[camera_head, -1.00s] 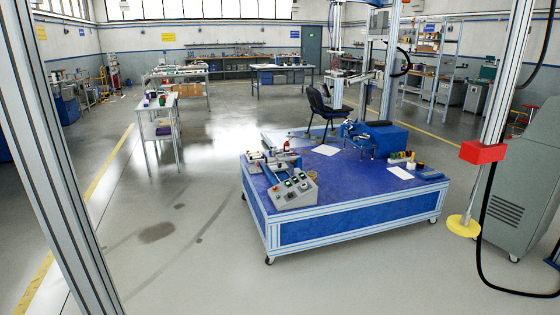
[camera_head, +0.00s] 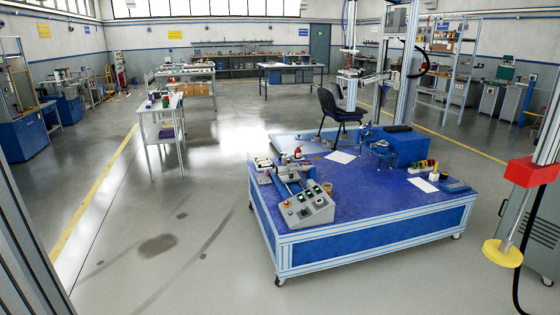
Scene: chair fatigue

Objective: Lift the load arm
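None of the parts is marked as the load arm, so I cannot tell for sure which it is. A vertical rod with a red block (camera_head: 531,171) and a yellow disc (camera_head: 502,253) at its lower end hangs at the right foreground. A black chair (camera_head: 338,110) stands at the back of the blue platform (camera_head: 350,215), with metal uprights (camera_head: 405,70) and a jointed dark arm (camera_head: 375,78) behind it. Neither of my grippers is in view.
A grey control box with buttons (camera_head: 308,208) sits on the platform's front left. A blue block (camera_head: 405,145) is at its back right. A grey cabinet (camera_head: 535,230) stands at the right. A white table (camera_head: 160,115) is further back left. Floor left of the platform is clear.

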